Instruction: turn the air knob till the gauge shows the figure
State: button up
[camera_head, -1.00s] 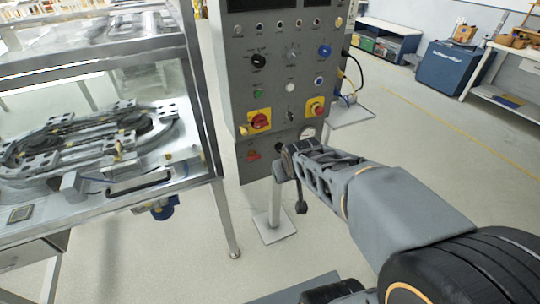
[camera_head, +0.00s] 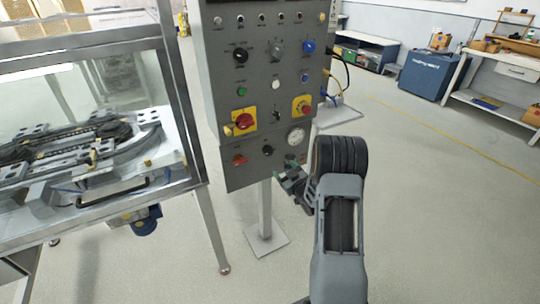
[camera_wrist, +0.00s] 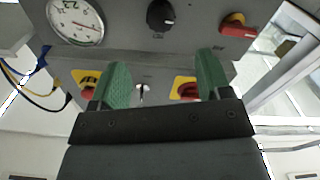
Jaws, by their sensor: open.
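The round white gauge (camera_head: 296,136) sits low on the right of the grey control panel. In the wrist view the gauge (camera_wrist: 75,20) is at the top left, seen upside down; its reading is not clear to me. A black knob (camera_head: 267,151), left of and below the gauge, shows at the top middle of the wrist view (camera_wrist: 160,15). Its small label is unreadable. My gripper (camera_head: 284,173) is just below and right of this knob. In the wrist view its green fingers (camera_wrist: 163,62) are spread apart, with nothing between them; the knob lies beyond their tips, apart from them.
A red handle (camera_head: 240,160) is left of the knob. Yellow-backed red switches (camera_head: 239,121) and (camera_head: 303,106) sit above. A glass-sided bench (camera_head: 190,160) stands left of the panel. The floor on the right is open.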

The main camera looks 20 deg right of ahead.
aim_at(270, 153)
jog(key=w, duration=0.4)
jog(key=w+a, duration=0.1)
jog(key=w, duration=0.7)
jog(key=shift+w+a+p, duration=0.2)
jog(key=shift+a+p, duration=0.05)
jog(key=shift+p, duration=0.05)
jog(key=c, duration=0.9)
jog(key=shift+m+b, duration=0.3)
